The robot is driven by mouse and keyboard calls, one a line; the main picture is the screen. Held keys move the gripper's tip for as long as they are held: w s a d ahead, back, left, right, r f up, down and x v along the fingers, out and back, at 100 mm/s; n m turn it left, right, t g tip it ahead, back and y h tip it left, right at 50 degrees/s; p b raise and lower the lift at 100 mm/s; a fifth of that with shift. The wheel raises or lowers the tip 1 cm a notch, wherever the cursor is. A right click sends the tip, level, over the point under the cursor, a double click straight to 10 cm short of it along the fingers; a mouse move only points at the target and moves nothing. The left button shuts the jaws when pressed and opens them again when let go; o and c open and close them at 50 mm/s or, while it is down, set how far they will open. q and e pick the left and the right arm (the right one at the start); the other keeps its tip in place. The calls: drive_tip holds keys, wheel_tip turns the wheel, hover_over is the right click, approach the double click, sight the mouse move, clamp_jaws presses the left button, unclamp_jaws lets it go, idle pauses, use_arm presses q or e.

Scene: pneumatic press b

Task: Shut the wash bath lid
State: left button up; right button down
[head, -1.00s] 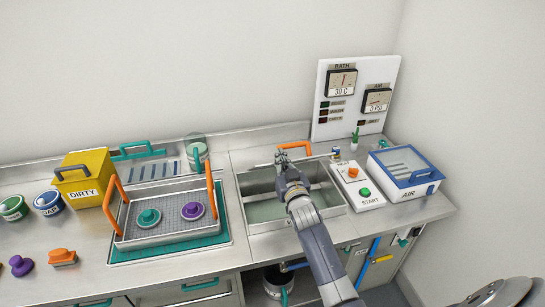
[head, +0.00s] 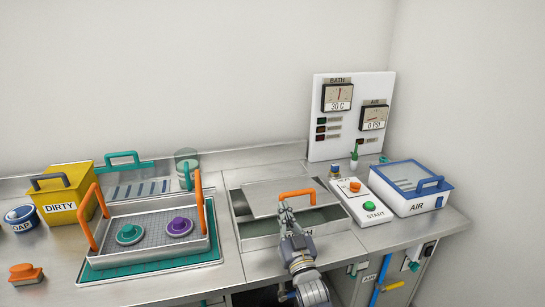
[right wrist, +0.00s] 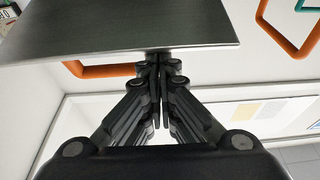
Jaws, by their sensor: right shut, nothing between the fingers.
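The wash bath (head: 255,243) is a steel basin sunk in the counter, with its front part uncovered. Its grey metal lid (head: 262,198) covers the back part and looks tilted, with its front edge above the basin. An orange handle (head: 297,193) is on the lid. My right gripper (head: 285,208) is shut and empty at the lid's front edge, just below the handle. In the right wrist view the lid (right wrist: 120,25) spreads above the shut fingers (right wrist: 160,85), with the fingertips close to its edge; contact is unclear. My left gripper is not in view.
A START button box (head: 365,212) and a blue-framed AIR box (head: 415,205) stand right of the bath. A basket with orange handles (head: 150,250) holds two coloured pieces at left. A gauge panel (head: 350,120) stands behind.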

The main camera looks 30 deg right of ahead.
drive_tip(key=shift+s+a+f+b, duration=0.1)
drive_tip(key=shift+s+f+b, duration=0.15)
drive_tip(key=shift+f+b, duration=0.55)
drive_tip(key=shift+s+a+f+b, duration=0.1)
drive_tip(key=shift+s+f+b, duration=0.15)
drive_tip(key=shift+f, duration=1.05)
drive_tip(key=shift+r, duration=0.1)
